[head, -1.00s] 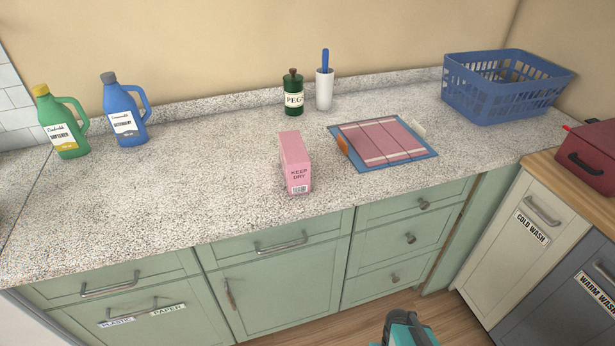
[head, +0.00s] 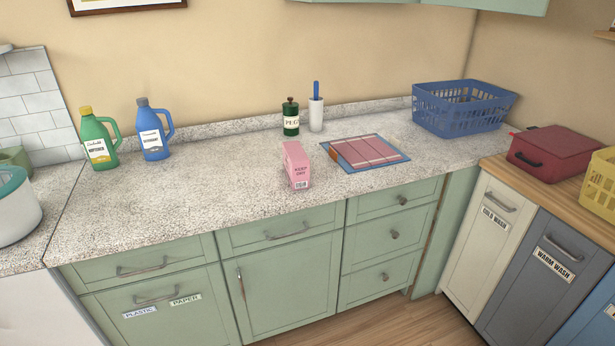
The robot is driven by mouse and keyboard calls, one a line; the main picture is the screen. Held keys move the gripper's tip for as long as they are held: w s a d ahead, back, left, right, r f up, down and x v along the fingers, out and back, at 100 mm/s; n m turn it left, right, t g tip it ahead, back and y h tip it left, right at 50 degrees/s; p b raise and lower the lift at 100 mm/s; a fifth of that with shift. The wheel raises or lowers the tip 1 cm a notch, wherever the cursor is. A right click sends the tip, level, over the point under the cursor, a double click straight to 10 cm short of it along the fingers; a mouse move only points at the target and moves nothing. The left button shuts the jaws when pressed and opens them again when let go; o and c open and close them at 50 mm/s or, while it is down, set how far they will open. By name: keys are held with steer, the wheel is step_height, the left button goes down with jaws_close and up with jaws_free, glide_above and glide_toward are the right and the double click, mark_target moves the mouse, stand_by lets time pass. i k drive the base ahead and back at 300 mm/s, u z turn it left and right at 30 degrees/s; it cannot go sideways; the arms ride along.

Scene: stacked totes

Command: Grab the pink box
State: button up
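The pink box (head: 297,165) stands upright on the speckled countertop (head: 200,190), near its front edge and around the middle of the head view. Its label reads "KEEP DRY" and a white barcode patch shows low on its front. Nothing touches it. My gripper is not in view.
A blue tray with a pink striped cloth (head: 366,150) lies just right of the box. Behind stand a green pegs jar (head: 290,119) and a white holder (head: 316,114). Two bottles (head: 98,140) (head: 153,132) stand left, a blue basket (head: 462,108) right. Counter left of the box is clear.

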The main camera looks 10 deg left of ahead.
mark_target(296, 163)
steer(key=z, duration=0.15)
steer(key=k, duration=1.2)
steer(key=u, duration=1.65)
steer(key=i, duration=1)
steer(key=u, duration=0.05)
